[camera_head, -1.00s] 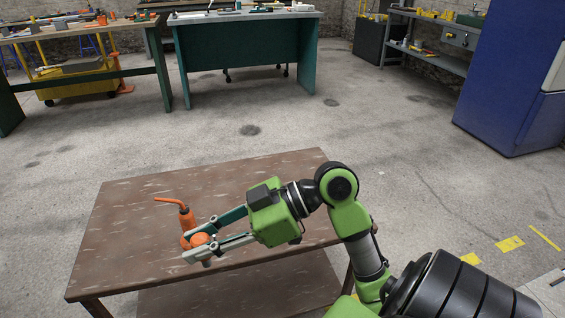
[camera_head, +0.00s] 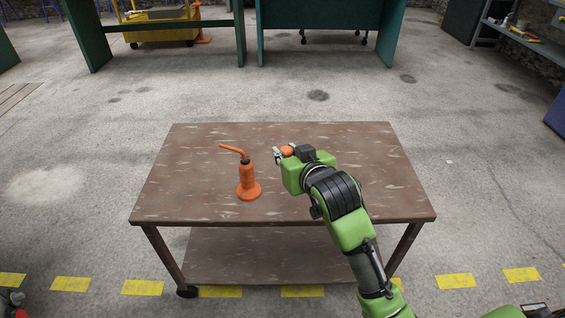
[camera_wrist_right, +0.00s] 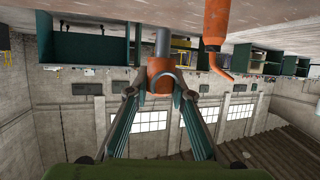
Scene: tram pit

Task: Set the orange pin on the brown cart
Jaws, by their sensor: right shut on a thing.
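In the right wrist view, which is upside down, the fingers (camera_wrist_right: 160,88) are closed around the pin's orange head (camera_wrist_right: 161,70). Its grey shank (camera_wrist_right: 163,42) points toward the cart top (camera_wrist_right: 110,12). I cannot tell whether the shank touches the top. In the head view my gripper's body hides part of the fingers.
An orange oil can (camera_head: 248,184) with a bent spout stands on the cart, left of my right gripper. It also shows in the right wrist view (camera_wrist_right: 215,25). Green workbenches (camera_head: 325,35) stand far behind.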

